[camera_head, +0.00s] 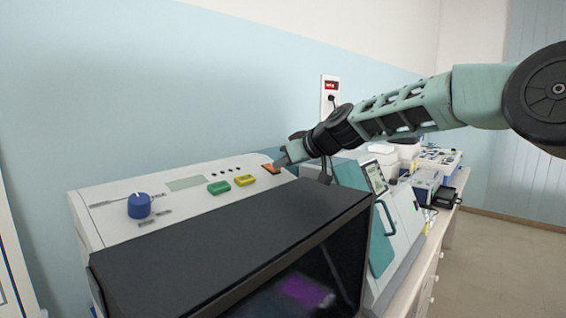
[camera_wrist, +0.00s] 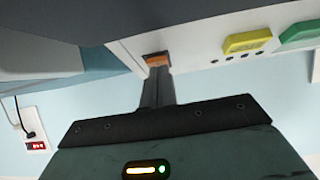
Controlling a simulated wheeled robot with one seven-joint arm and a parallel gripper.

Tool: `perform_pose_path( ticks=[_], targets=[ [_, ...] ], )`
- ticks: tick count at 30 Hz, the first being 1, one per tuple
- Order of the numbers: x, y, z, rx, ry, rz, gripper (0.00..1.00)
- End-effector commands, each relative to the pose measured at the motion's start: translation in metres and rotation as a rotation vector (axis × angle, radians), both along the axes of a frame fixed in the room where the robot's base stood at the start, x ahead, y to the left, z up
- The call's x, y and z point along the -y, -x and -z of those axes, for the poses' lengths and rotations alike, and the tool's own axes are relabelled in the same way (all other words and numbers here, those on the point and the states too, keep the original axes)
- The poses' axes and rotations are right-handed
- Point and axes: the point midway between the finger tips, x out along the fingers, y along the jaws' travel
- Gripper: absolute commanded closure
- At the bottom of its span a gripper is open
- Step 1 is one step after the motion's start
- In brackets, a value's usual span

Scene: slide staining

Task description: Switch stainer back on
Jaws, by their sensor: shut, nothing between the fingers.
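The stainer (camera_head: 110,222) is a long white machine with a dark cover (camera_head: 230,245) in front. Its panel carries a blue knob (camera_head: 139,205), a green button (camera_head: 219,187), a yellow button (camera_head: 245,180) and an orange-red switch (camera_head: 271,168) at the right end. My gripper (camera_head: 282,161) is shut and empty, with its tips at the orange switch. In the wrist view the closed fingers (camera_wrist: 157,85) reach to the orange switch (camera_wrist: 156,59) and partly hide it. I cannot tell whether they touch or press it.
A red-lit wall socket (camera_head: 331,85) with a plugged cable is behind my arm; it also shows in the wrist view (camera_wrist: 36,145). A teal and white device with a screen (camera_head: 375,178) stands close on the right. More equipment (camera_head: 428,185) fills the bench beyond.

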Motion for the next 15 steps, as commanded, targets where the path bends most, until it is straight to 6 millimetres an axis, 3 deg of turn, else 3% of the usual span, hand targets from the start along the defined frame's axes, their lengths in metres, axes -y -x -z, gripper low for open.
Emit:
perform_pose_path(
  ticks=[8,9,15],
  targets=[
    [0.0,-0.001,0.015,0.03,-0.04,0.001,1.0],
    [0.0,-0.001,0.006,0.029,-0.037,0.001,1.0],
    [0.0,-0.001,0.006,0.027,-0.036,0.0,1.0]
  ],
)
